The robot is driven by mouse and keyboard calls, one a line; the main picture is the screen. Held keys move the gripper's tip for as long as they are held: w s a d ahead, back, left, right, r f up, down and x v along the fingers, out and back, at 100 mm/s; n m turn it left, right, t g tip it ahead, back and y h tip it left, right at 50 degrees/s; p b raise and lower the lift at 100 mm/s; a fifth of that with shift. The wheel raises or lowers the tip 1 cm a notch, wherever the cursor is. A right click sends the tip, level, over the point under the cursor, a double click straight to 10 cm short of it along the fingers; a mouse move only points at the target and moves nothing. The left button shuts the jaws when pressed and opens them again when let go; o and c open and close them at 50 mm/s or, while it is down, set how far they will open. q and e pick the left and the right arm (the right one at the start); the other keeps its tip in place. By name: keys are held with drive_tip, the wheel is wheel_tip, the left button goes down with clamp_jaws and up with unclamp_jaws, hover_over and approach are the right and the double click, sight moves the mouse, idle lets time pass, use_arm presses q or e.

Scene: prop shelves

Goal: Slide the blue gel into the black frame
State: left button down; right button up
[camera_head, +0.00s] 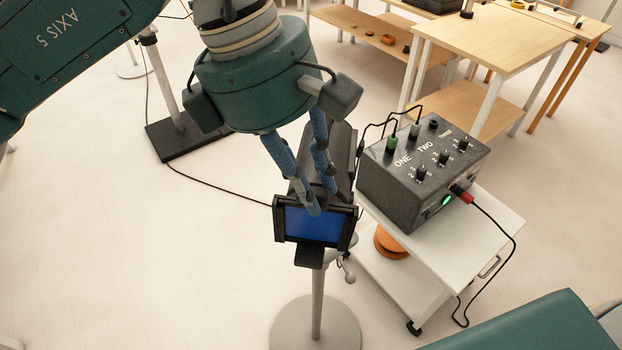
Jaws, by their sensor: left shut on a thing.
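The blue gel (312,226) is a flat blue rectangle at the front of the lamp, in the middle of the head view. It sits between the side rails of the black frame (278,222), with dark borders left, right and below. My left gripper (322,199) comes down from above, and its blue-grey fingers are shut on the gel at its upper edge. The fingers hide part of the gel's top and the frame's upper part, so I cannot tell how deep the gel sits. My right gripper is not in view.
The lamp (341,160) stands on a pole with a round grey base (316,325). Close on the right, a black control box (410,180) with cables rests on a white trolley (462,248). Wooden tables (495,42) stand behind. Floor at the left is mostly clear, crossed by a cable.

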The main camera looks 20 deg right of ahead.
use_arm(q)
drive_tip(key=c, duration=1.5)
unclamp_jaws()
drive_tip(key=v, duration=1.2)
